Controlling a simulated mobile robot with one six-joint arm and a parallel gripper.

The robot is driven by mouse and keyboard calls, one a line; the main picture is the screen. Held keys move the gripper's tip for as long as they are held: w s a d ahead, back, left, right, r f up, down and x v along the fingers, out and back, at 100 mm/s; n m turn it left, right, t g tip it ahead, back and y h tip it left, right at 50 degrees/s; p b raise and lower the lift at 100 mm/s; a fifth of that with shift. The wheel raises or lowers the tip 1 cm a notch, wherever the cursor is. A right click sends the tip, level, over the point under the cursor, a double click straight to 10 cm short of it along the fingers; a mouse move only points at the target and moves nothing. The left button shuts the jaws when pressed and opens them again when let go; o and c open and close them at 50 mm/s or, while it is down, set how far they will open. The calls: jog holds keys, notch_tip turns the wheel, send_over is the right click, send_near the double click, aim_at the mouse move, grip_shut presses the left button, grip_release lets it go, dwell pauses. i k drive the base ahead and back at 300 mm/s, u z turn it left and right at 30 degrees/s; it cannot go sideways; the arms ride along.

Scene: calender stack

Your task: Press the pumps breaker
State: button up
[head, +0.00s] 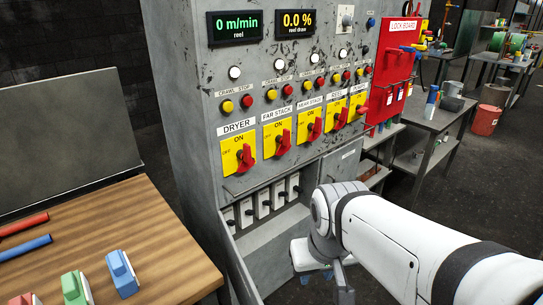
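A row of small breakers (265,205), white with black levers, sits in a recess low on the grey control cabinet (185,100). Any labels on them are too small to read, so I cannot tell which one is for the pumps. Above are several red rotary handles on yellow plates, labelled DRYER (239,154), FAR STACK (278,138), NEAR STACK (310,124) and, less clearly, others to the right. My white arm reaches in from the lower right, and its elbow is right of the recess.
A wooden bench (130,235) at the left holds coloured blocks and bars. A red LOCK BOARD (395,60) is on the cabinet's right. A grey side table (437,117) stands beyond. Dark floor is free at the right.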

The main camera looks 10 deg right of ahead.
aim_at(298, 189)
jog(key=u, duration=1.15)
jog(key=k, duration=1.15)
jog(key=z, duration=1.1)
jog(key=i, duration=1.45)
